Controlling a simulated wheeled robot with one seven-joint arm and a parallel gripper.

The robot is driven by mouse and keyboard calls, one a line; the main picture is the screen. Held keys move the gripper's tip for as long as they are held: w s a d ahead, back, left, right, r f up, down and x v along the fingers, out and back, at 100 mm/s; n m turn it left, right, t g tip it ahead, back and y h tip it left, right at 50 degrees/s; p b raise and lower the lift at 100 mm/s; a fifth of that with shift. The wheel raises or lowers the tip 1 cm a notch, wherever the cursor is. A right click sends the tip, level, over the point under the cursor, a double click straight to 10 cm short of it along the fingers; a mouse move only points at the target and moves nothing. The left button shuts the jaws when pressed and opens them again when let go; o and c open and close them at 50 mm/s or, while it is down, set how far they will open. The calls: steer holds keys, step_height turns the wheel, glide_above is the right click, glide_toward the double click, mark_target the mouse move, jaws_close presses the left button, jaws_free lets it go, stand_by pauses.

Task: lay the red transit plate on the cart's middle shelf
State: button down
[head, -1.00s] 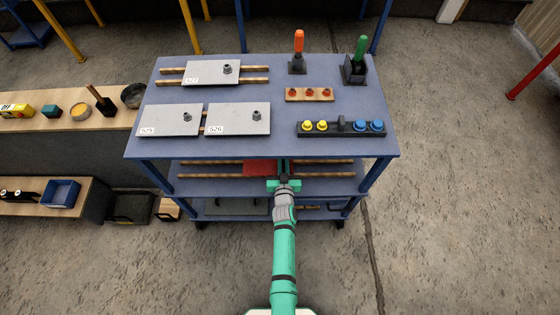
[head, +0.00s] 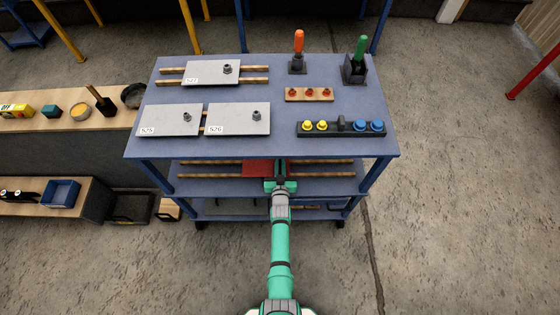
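The red transit plate (head: 257,169) shows on the cart's middle shelf (head: 218,186), over the wooden rails (head: 320,174). Its far part is hidden under the top shelf's edge. My gripper (head: 281,178) reaches in at the shelf's front, at the plate's right end. The fingers are small and partly hidden, so I cannot tell whether they are open, shut or touching the plate. I also cannot tell whether the plate rests fully on the rails.
The cart's top shelf (head: 290,105) overhangs the middle shelf and carries grey plates (head: 238,118), a button strip (head: 341,128) and two handled tools. A lower shelf (head: 230,207) lies below. A wooden bench (head: 60,122) stands at left. The floor at right is clear.

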steer(key=shift+f, duration=0.4)
steer(key=c, duration=1.8)
jaws_free()
steer(key=shift+c, duration=0.2)
